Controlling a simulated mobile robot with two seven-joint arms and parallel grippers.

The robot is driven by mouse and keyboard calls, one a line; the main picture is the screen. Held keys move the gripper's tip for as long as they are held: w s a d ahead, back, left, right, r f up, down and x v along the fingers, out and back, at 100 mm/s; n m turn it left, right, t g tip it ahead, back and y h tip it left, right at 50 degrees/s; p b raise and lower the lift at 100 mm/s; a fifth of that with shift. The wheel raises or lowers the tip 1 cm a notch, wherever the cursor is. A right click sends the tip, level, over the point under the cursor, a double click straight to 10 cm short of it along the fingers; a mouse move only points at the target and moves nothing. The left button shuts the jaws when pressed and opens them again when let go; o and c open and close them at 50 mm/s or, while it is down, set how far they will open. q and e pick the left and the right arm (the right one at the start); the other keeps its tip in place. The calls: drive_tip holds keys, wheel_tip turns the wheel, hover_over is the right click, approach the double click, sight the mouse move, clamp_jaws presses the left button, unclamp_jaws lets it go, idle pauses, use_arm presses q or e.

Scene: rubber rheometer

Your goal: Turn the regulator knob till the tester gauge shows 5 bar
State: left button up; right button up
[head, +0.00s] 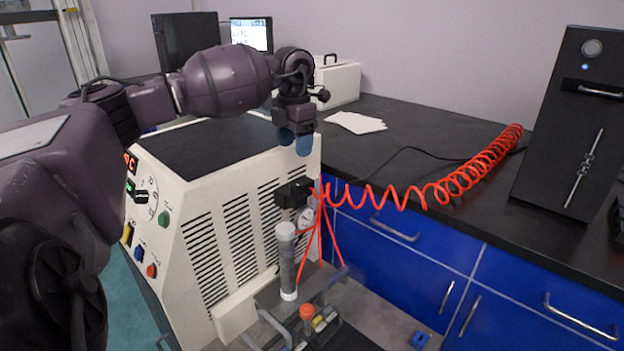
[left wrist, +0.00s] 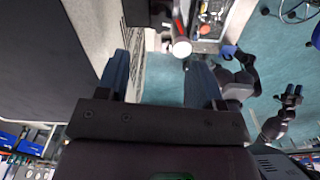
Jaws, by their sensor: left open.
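The cream machine (head: 190,180) has vents and a control panel. A coiled red hose (head: 400,193) runs along the black bench top (head: 430,135) to the right. Blue drawers (head: 405,240) are at right.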

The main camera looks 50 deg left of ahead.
sight(296, 184)
use_arm(q)
wheel_tip(296, 184, down, 11)
drive_tip(key=shift+s+r+b, duration=0.1)
drive_tip(key=shift+r+b, duration=0.05)
drive_tip(key=shift+b, duration=0.55)
drive_tip(key=c, duration=0.9)
